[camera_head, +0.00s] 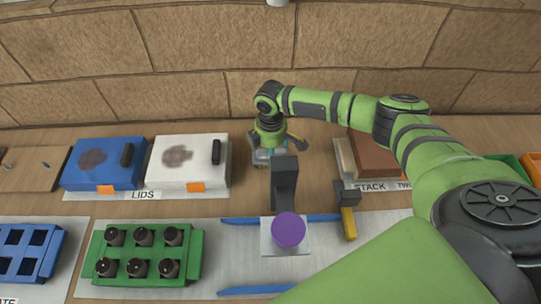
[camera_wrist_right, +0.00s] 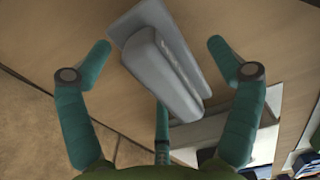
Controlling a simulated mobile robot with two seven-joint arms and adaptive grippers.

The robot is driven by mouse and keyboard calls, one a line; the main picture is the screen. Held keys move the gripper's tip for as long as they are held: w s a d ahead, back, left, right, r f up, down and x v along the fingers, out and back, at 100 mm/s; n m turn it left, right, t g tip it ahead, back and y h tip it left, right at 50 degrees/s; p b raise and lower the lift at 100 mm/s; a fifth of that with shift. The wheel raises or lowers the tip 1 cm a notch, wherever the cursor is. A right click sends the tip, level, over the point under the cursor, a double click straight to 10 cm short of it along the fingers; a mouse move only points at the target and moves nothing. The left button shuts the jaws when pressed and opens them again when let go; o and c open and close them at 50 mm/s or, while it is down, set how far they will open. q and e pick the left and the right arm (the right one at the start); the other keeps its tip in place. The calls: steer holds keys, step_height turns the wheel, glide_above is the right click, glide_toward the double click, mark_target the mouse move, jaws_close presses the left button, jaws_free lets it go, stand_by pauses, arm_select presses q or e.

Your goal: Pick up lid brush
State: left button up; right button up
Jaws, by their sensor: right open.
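In the right wrist view, a grey block with a raised, ridged part (camera_wrist_right: 165,70) lies between the spread teal fingers of my right gripper (camera_wrist_right: 165,75). It may be the lid brush, but its underside is hidden and I cannot tell for sure. No finger visibly grips it. In the head view my right gripper (camera_head: 270,150) reaches down at the back of the table, behind a dark grey upright piece (camera_head: 285,178). A pale grey thing shows partly under it. My left gripper is not in view.
A blue lid (camera_head: 103,165) and white lid (camera_head: 188,162), both stained, lie left. A green tray (camera_head: 192,240) holds several black plugs. A purple disc (camera_head: 289,229) sits in front of the upright piece. A yellow-handled tool (camera_head: 349,222) lies right of it. A wall closes the back.

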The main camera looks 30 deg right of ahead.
steer(key=shift+s+d, duration=0.1)
steer(key=shift+s, duration=0.05)
steer(key=c, duration=1.3)
steer(key=shift+r, duration=0.25)
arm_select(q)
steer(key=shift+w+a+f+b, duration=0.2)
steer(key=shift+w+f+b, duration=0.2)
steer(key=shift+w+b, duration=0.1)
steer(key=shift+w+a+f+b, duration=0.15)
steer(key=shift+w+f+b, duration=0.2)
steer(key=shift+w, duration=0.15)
arm_select(e)
step_height(320, 180, up, 10)
steer(key=shift+f, duration=0.15)
